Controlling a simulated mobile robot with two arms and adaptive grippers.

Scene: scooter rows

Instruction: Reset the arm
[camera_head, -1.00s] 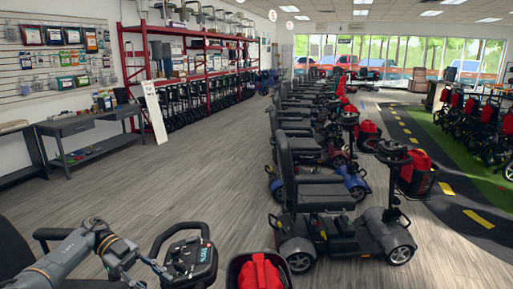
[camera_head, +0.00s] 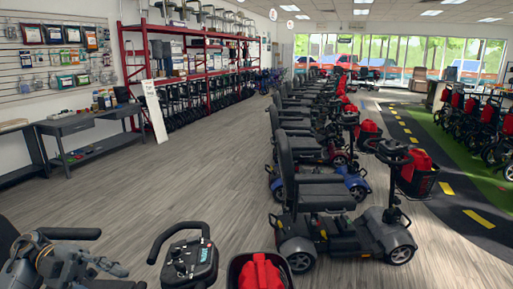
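My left arm is folded low in the bottom left corner, and its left gripper (camera_head: 92,267) is beside a dark chair armrest (camera_head: 70,234). The gripper is small and dark against the arm, so I cannot tell whether its fingers are open or shut. It is apart from the nearest scooter's handlebar and control panel (camera_head: 190,258), which stands to its right. My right gripper is not in view.
The nearest scooter's black basket with a red bag (camera_head: 260,272) is at bottom centre. A row of scooters (camera_head: 318,205) runs back on the right. A grey workbench (camera_head: 90,122) and red shelving (camera_head: 190,70) line the left. The wooden floor between is clear.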

